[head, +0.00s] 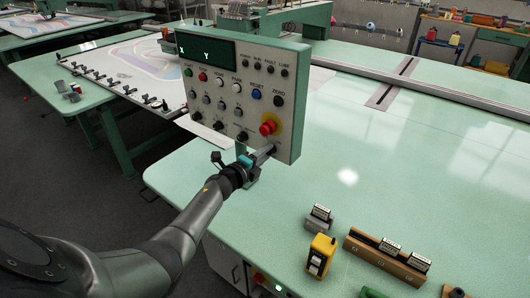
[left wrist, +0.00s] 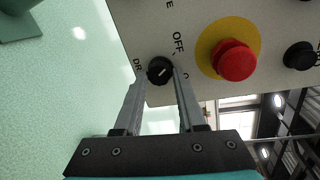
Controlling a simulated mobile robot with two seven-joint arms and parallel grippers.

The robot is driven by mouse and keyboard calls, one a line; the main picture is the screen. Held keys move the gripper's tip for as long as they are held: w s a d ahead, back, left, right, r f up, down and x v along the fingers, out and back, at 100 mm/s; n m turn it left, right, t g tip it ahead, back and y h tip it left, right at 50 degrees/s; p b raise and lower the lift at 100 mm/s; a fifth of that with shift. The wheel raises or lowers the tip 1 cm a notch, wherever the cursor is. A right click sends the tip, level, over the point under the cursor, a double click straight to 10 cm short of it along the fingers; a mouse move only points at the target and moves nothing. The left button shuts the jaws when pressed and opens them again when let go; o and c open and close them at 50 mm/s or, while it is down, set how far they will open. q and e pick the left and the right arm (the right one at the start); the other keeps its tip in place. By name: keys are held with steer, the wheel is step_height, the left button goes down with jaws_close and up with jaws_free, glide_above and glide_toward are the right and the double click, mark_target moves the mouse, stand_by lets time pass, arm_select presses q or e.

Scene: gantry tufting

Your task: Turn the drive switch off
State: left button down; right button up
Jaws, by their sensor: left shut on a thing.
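The drive switch (left wrist: 160,71) is a small black rotary knob with a white pointer line, low on the grey control panel (head: 292,120). In the left wrist view its pointer lies aslant, and the word OFF is printed close by, with other lettering partly hidden by the fingers. My left gripper (left wrist: 158,80) is shut on the knob, one finger on each side. In the head view the left gripper (head: 270,150) reaches the panel's lower right corner, where its fingers hide most of the knob. My right gripper is not in view.
A red emergency stop button (head: 268,128) on a yellow disc sits just above the knob; it also shows in the left wrist view (left wrist: 232,60). Several buttons cover the panel. A yellow-and-black handheld box (head: 320,256) and a wooden rack (head: 385,258) stand on the green table (head: 400,170).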

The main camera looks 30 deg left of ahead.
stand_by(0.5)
arm_select(q)
steer(key=c, duration=0.5)
jaws_free()
steer(key=shift+s, duration=0.1)
steer(key=s+r+p, duration=0.2)
steer(key=s+p, duration=0.1)
steer(key=s, duration=1.2)
steer(key=shift+a+r, duration=0.15)
steer(key=shift+a, duration=0.1)
steer(key=shift+w, duration=0.1)
